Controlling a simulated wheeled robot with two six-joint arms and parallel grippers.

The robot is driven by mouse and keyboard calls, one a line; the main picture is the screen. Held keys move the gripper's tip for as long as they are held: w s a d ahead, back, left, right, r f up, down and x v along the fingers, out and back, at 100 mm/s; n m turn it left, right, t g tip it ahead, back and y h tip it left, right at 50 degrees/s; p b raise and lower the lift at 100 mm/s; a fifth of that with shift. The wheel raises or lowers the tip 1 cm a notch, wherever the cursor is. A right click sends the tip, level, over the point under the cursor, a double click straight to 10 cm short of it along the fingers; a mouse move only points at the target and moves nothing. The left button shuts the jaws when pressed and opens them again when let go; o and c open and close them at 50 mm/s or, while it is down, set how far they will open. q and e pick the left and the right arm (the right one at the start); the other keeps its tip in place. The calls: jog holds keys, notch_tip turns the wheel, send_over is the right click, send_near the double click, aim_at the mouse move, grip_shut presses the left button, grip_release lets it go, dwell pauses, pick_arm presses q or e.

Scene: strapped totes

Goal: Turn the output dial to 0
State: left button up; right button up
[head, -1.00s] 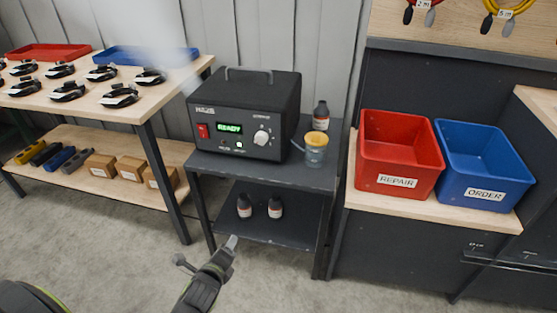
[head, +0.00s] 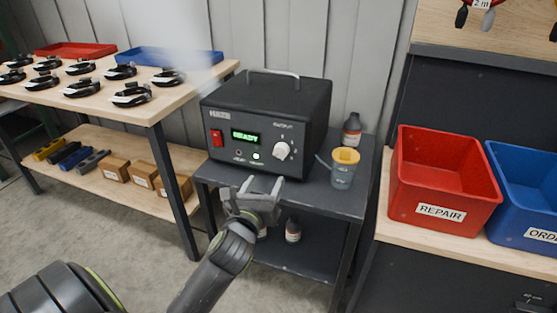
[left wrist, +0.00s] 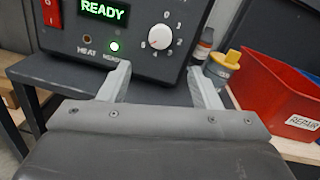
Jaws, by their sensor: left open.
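The output dial (head: 282,151) is a white round knob on the right of the front panel of a black box-shaped unit (head: 290,103). My left gripper (head: 262,186) is open and empty, in front of and below the panel, apart from the dial. Its fingers also show in the left wrist view (left wrist: 160,85). My right gripper is out of view.
The unit stands on a dark shelf cart (head: 330,200). A cup with a yellow lid (head: 343,168) and a brown bottle (head: 352,130) stand right of it. A red REPAIR bin (head: 440,180) and a blue bin (head: 525,185) are further right. A wooden workbench (head: 150,112) is at left.

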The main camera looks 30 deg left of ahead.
aim_at(280, 153)
pick_arm(q)
jog(key=b+x, duration=0.2)
jog(key=x, duration=0.8)
jog(key=shift+w+a+f, duration=0.1)
jog(key=shift+w, duration=0.2)
jog(key=shift+w+a, duration=0.15)
jog(key=shift+w, duration=0.25)
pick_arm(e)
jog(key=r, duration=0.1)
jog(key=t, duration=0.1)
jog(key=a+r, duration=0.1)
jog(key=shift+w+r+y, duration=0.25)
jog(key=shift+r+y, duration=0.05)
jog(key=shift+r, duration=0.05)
pick_arm(q)
jog(key=c, duration=1)
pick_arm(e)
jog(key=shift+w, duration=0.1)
pick_arm(q)
jog(key=shift+n+p, duration=0.3)
jog(key=shift+p, duration=0.05)
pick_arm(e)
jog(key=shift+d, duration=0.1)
